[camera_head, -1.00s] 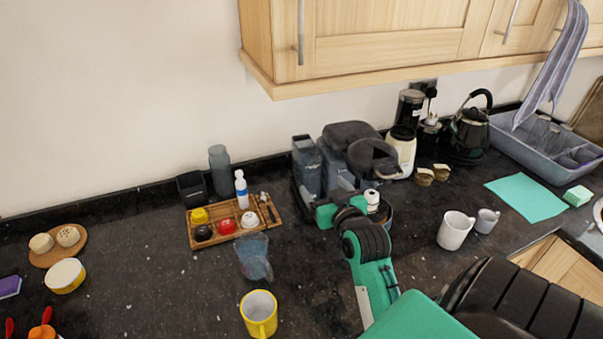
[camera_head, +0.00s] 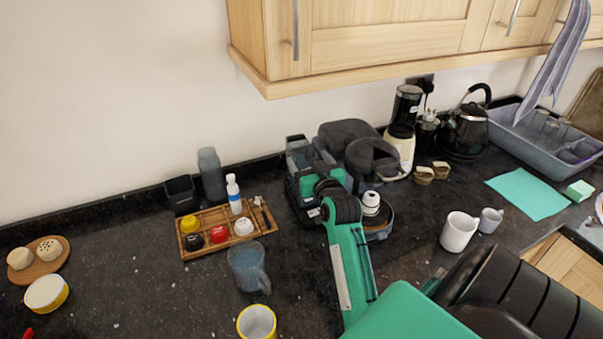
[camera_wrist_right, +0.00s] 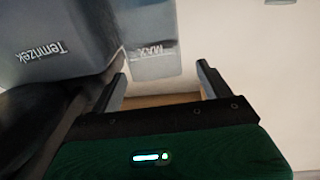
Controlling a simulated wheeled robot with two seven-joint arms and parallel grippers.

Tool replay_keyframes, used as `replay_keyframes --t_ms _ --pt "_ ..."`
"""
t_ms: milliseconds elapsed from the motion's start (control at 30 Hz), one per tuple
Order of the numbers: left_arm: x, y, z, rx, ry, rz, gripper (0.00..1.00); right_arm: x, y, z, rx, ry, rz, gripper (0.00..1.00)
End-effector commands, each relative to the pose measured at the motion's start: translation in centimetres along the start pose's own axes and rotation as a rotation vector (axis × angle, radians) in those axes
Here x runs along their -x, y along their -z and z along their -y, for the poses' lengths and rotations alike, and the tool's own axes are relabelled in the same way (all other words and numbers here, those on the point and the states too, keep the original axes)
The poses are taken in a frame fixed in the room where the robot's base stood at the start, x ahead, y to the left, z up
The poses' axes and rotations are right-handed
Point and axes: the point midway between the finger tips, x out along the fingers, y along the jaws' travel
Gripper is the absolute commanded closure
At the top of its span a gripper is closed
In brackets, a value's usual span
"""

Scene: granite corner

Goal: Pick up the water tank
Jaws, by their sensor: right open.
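The water tank (camera_head: 299,146) is a grey, smoky upright container at the left side of the dark coffee machine (camera_head: 372,158). In the right wrist view the tank (camera_wrist_right: 152,58) carries the word MAX, and the machine's lettered body (camera_wrist_right: 55,45) is to its left. My right gripper (camera_wrist_right: 162,82) is open, with its two fingers pointing at the tank's lower part. One finger is near each side of the tank; I cannot tell whether they touch it. In the head view the green gripper (camera_head: 310,172) covers the tank's lower front. My left gripper is not in view.
A wooden tray (camera_head: 222,228) with several capsules and a white bottle (camera_head: 234,194) is left of my arm. A grey translucent cup (camera_head: 247,268) and a yellow mug (camera_head: 257,322) stand in front. A black box (camera_head: 181,194) and a grey bottle (camera_head: 211,175) stand by the wall.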

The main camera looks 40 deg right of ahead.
Motion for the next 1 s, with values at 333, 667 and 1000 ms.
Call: replay_keyframes --t_ms 333,667,1000 --pt "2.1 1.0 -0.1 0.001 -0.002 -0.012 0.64 -3.9 -0.2 -0.4 0.001 0.0 0.0 0.2" --pt "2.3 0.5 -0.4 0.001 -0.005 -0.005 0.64 -5.1 -0.6 -0.3 0.001 0.0 0.0 0.2" --pt "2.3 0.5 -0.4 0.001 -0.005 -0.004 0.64 -5.1 -0.6 -0.3 0.001 0.0 0.0 0.71"
